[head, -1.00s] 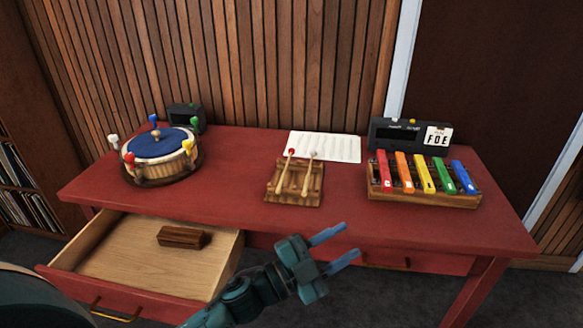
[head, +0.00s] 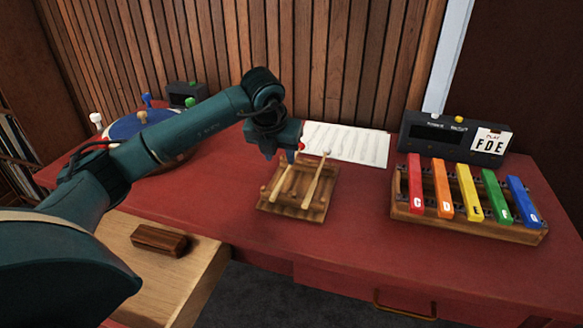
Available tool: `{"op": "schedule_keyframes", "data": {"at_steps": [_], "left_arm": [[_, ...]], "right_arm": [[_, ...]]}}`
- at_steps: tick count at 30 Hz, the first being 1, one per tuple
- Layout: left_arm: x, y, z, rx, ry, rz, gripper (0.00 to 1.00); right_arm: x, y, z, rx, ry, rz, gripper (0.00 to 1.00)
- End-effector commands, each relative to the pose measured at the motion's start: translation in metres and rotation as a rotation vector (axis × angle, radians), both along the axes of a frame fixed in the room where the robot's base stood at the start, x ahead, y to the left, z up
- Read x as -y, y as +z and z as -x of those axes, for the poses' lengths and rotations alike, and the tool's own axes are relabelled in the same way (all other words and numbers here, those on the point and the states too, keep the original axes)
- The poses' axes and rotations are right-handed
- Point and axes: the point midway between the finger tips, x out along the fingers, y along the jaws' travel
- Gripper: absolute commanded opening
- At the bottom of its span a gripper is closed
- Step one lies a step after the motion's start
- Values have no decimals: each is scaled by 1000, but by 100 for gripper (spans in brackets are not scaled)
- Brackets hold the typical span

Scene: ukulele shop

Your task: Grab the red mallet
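The red mallet (head: 282,183) lies on a wooden rack on the red table, with its pale handle toward me. Its red head shows only partly, beside my gripper. A second mallet with a cream head (head: 315,183) lies to its right on the same rack (head: 312,213). My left gripper (head: 290,157) points down over the head end of the red mallet. Its blue fingers are mostly hidden by the gripper body and overlap each other, so I cannot tell their opening or whether they touch the mallet. My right gripper is not in view.
A xylophone with coloured bars (head: 470,224) and a black display box (head: 455,137) stand at the right. White sheets (head: 350,144) lie behind the rack. An open drawer (head: 205,262) holds a wooden block (head: 159,240).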

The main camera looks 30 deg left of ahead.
Motion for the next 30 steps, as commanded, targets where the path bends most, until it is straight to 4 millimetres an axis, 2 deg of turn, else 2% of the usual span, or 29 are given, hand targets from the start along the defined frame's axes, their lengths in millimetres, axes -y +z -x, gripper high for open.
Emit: {"op": "schedule_keyframes", "data": {"at_steps": [3, 13, 21, 30], "left_arm": [[-1, -22, -8, -2, 0, 3, 39], [-5, -50, -17, -1, -2, 4, 39], [-13, -86, -27, 0, -3, 5, 39], [-14, -91, -30, 1, -5, 4, 39]], "right_arm": [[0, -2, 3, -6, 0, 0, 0], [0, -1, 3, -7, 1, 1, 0], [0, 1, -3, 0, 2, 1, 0], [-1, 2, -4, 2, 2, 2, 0]]}}
